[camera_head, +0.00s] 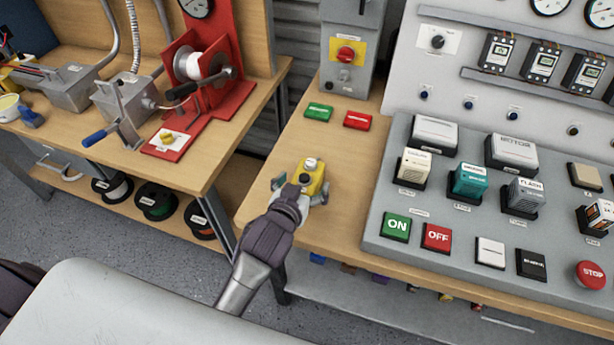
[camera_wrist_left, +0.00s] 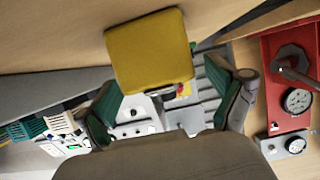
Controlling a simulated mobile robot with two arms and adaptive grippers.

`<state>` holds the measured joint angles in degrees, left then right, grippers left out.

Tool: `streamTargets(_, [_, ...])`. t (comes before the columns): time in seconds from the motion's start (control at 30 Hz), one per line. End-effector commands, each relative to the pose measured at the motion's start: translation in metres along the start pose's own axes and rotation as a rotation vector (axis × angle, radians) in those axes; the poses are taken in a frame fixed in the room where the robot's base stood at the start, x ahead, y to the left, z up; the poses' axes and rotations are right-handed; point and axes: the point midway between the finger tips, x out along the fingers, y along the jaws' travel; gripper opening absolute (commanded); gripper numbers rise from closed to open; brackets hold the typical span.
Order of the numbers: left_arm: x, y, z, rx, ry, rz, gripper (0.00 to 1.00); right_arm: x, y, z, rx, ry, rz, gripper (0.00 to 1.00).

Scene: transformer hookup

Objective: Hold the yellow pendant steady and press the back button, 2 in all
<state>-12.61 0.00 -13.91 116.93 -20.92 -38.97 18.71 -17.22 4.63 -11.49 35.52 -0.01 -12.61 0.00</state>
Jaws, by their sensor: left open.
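The yellow pendant (camera_head: 313,174) stands on the wooden bench near its front left corner, with a pale round knob on its top. My left gripper (camera_head: 299,188) is at the pendant's near side, its fingers spread to either side of it. In the left wrist view the yellow pendant (camera_wrist_left: 148,50) shows as a plain yellow face ahead of my left gripper (camera_wrist_left: 168,98). The fingers there are wide apart, with green pads. I cannot tell whether either finger touches the pendant. I do not make out a back button. My right gripper is not in view.
A green plate (camera_head: 319,111) and a red plate (camera_head: 357,120) lie behind the pendant. A grey box with a red button (camera_head: 346,54) stands farther back. The grey control panel (camera_head: 461,216) fills the right. A gap separates the left bench, with its red winder (camera_head: 207,90).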

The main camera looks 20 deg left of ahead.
Motion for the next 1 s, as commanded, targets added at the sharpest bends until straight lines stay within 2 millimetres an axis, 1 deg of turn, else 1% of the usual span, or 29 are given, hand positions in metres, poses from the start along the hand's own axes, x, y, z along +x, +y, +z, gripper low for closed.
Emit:
streamTargets(0.03, [0.008, 0.0, -0.001, 0.001, 0.001, 0.0, 0.94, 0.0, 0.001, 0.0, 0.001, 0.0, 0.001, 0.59])
streamTargets(0.1, [0.016, 0.0, 0.0, 0.001, 0.0, 0.0, 0.94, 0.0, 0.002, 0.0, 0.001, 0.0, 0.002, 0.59])
streamTargets(0.2, [0.024, 0.0, 0.0, 0.001, -0.001, 0.0, 0.94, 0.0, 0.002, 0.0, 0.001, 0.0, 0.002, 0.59])
streamTargets(0.33, [0.029, 0.0, 0.0, 0.0, 0.0, 0.0, 0.94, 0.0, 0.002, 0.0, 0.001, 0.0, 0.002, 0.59])
streamTargets(0.57, [0.029, 0.0, 0.0, 0.0, 0.0, 0.0, 0.94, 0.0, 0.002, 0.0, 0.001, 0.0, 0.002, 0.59])
streamTargets(0.6, [0.029, 0.0, 0.0, 0.0, 0.0, 0.0, 0.9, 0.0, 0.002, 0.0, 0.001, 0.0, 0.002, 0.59])
streamTargets(0.67, [0.029, 0.0, 0.0, 0.0, 0.0, 0.0, 0.8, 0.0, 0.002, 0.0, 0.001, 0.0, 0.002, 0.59])
streamTargets(1.0, [0.029, 0.0, 0.001, 0.0, -0.001, 0.0, 0.24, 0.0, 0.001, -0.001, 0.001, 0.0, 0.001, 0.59])
